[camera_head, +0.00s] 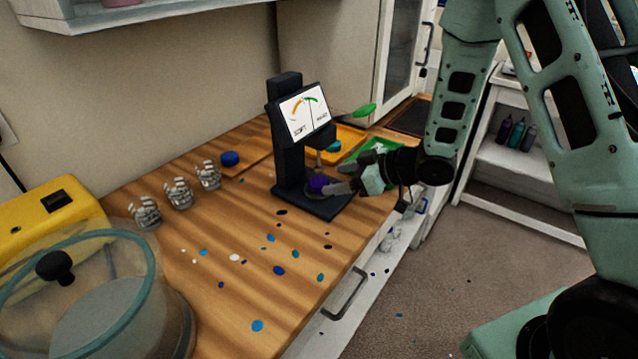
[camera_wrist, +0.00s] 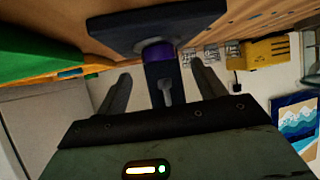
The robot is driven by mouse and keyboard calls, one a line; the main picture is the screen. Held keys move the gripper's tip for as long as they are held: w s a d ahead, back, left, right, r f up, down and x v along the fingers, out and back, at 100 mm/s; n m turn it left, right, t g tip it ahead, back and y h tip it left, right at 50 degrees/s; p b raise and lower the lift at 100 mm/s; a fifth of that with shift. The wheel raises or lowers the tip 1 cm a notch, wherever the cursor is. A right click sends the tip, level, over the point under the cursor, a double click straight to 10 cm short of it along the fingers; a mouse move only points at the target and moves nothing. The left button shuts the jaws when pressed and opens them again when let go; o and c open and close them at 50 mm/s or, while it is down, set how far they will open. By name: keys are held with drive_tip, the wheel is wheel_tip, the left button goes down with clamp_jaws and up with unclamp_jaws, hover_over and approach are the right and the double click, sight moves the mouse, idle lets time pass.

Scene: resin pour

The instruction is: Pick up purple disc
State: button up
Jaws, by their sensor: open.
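The purple disc (camera_head: 319,183) sits at the black press-like stand (camera_head: 289,150), above its base plate and below the screen head. In the wrist view the purple disc (camera_wrist: 158,52) shows partly, next to the stand's dark plate (camera_wrist: 160,25), which hides some of it. My gripper (camera_head: 337,185) reaches in from the right, with its fingertips close to the disc. In the wrist view my gripper (camera_wrist: 161,69) has its two fingers spread apart, with the disc roughly in line with the gap. I cannot tell whether a finger touches the disc.
The stand carries a tilted gauge screen (camera_head: 305,112). A green tray (camera_head: 376,152) and an orange tray (camera_head: 350,140) lie behind. A blue disc (camera_head: 230,159) lies on a board. Several clear ribbed items (camera_head: 178,193), a domed vessel (camera_head: 85,290) and a yellow machine (camera_head: 45,215) stand left. Colored spots dot the wooden counter.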

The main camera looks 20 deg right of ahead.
sight(319, 180)
drive_tip(key=shift+p+x, duration=0.45)
drive_tip(key=shift+x, duration=1.95)
drive_tip(key=shift+r, duration=0.1)
drive_tip(key=c, duration=1.1)
drive_tip(key=shift+c, duration=0.2)
drive_tip(key=shift+r, duration=0.1)
